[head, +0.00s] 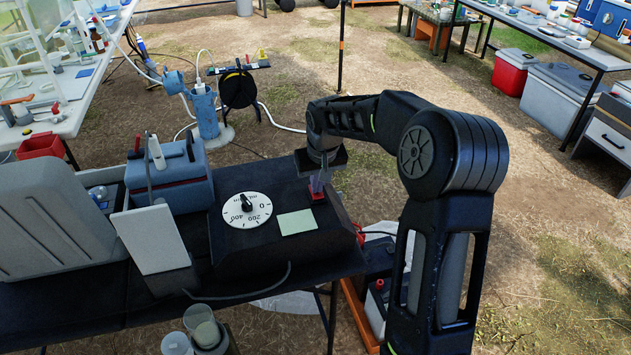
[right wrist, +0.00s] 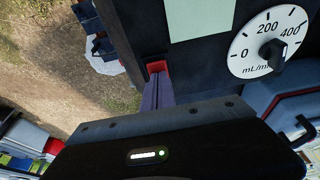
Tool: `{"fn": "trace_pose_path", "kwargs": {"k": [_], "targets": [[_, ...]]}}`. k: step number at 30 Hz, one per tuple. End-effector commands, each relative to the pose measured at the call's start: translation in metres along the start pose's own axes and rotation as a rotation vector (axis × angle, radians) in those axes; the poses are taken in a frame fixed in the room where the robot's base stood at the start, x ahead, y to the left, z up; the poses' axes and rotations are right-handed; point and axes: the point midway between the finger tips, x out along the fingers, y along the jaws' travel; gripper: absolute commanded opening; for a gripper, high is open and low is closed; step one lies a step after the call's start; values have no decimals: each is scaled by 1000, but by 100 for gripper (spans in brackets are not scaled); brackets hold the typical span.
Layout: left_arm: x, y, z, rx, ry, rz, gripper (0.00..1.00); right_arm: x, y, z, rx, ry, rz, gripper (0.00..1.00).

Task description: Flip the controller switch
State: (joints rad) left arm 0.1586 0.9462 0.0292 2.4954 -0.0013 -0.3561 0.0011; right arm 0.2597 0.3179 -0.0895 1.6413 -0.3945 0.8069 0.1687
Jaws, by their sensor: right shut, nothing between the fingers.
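The controller (head: 270,255) is a black sloped box on the dark table. Its face carries a white flow dial (head: 247,210) with a black knob and a pale green blank label (head: 297,222). A red switch (head: 318,197) sits near its far right corner. My right gripper (head: 317,186) is shut and empty, pointing down at the red switch. In the right wrist view the fingertips (right wrist: 157,84) are right at the red switch (right wrist: 156,66); I cannot tell whether they touch it. The fingers partly hide the switch, so its position is unclear. My left gripper is not in view.
A white panel (head: 150,240) and a blue-grey case (head: 172,180) stand left of the controller. A cable runs along the table's front. A blue pump-like post (head: 205,112) and a black reel (head: 238,88) stand behind. Open ground lies to the right.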

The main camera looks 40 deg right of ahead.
Motion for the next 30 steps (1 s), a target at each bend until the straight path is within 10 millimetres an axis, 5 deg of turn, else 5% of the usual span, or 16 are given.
{"fn": "trace_pose_path", "kwargs": {"k": [16,24,30], "targets": [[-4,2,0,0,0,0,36,-2,0,7,0,-21,2,0],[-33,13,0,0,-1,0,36,-48,0,-10,-2,-6,1,0],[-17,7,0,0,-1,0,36,-85,0,-3,-2,1,0,0]]}}
